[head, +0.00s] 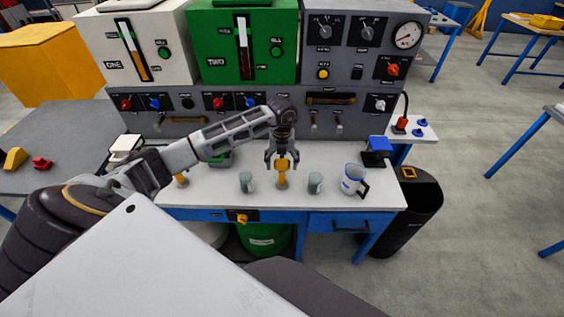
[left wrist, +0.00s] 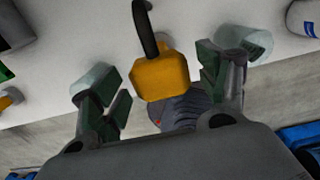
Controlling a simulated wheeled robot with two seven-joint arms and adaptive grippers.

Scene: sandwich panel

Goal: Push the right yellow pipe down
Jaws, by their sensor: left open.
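The right yellow pipe (head: 282,169) stands upright on the white-topped workbench, between two grey-green cups. My left gripper (head: 282,160) points down over it, with its fingers apart on either side of the pipe's upper part. In the left wrist view the yellow piece (left wrist: 161,77) with a black curved bar lies between the two open fingers (left wrist: 160,92); I cannot tell whether they touch it. Another yellow pipe (head: 181,179) stands at the left of the bench, partly behind my left arm. My right gripper does not show.
A grey-green cup (head: 246,182) stands left of the gripper and another (head: 316,183) stands right of it, both close. A white-and-blue mug (head: 353,180) is farther right. The control panel (head: 350,124) rises behind the bench. The bench top (head: 385,195) is clear near its right front corner.

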